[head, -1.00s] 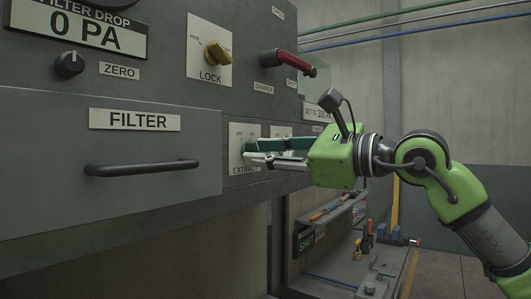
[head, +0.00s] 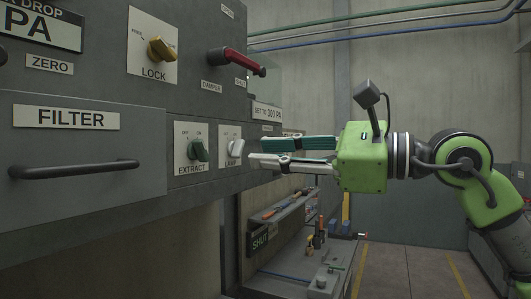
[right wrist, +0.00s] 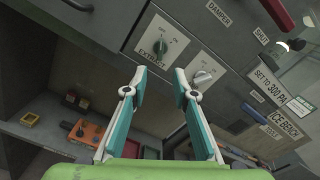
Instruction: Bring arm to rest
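My right gripper (head: 254,151) is open and empty, in front of the grey cabinet panel. Its two teal and pale fingers point left in the head view, with a clear gap between them. The EXTRACT knob (head: 198,150) and white knob (head: 236,147) show fully in the head view, left of the fingers. My left gripper is not in view.
A FILTER drawer with a black handle (head: 75,169), a yellow LOCK knob (head: 161,49) and a red DAMPER lever (head: 237,61) are on the panel. Below right is a bench (head: 318,281) with tools. Open floor (head: 395,272) lies to the right.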

